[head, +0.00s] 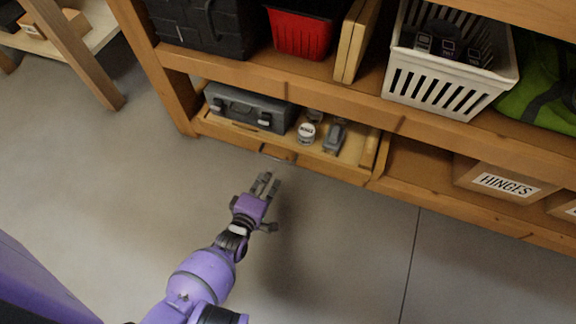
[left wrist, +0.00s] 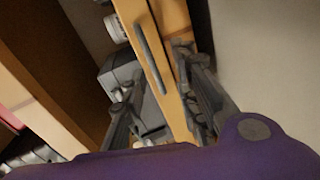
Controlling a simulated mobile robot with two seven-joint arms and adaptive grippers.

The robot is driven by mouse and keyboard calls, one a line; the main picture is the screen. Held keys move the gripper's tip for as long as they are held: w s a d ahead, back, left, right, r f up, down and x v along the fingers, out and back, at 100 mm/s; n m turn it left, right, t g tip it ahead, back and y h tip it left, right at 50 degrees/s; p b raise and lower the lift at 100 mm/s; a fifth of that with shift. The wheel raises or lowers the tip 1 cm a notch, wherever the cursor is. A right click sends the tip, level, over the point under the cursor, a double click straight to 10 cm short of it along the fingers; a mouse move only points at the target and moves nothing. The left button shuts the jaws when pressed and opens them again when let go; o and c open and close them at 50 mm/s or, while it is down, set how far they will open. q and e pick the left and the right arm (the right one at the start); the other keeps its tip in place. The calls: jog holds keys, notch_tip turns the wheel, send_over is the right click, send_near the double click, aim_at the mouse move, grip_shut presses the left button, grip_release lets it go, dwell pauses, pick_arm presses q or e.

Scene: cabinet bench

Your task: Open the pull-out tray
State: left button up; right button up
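The pull-out tray (head: 320,161) is the light wooden tray in the bottom left bay of the shelf unit, its front about level with the frame. A thin dark handle (head: 277,153) sits on its front board; the handle also shows large in the left wrist view (left wrist: 153,60). My left gripper (head: 268,184) is open and empty, just in front of the handle. In the left wrist view its fingers (left wrist: 155,78) are spread, one on each side of the handle's lower part, with no clear contact. My right gripper is in neither view.
On the tray stand a grey toolbox (head: 248,106), a small white can (head: 306,134) and a grey tool (head: 335,137). A white basket (head: 440,85) and a red bin (head: 300,35) stand above. A HINGES box (head: 505,185) is at right. The floor (head: 340,250) before the unit is clear.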

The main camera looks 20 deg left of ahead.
aim_at(277, 158)
pick_arm(q)
jog(key=shift+n, duration=0.7)
jog(key=b+x, duration=0.1)
jog(key=x, duration=0.1)
jog(key=r+b+x, duration=0.1)
jog(key=x, duration=0.2)
jog(key=b+x, duration=0.1)
jog(key=x, duration=0.2)
jog(key=shift+w+a+r+b, duration=0.1)
jog(key=shift+a+r+b, duration=0.1)
jog(key=shift+b, duration=0.15)
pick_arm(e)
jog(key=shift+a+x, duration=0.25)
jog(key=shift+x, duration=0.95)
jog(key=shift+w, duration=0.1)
pick_arm(q)
grip_shut()
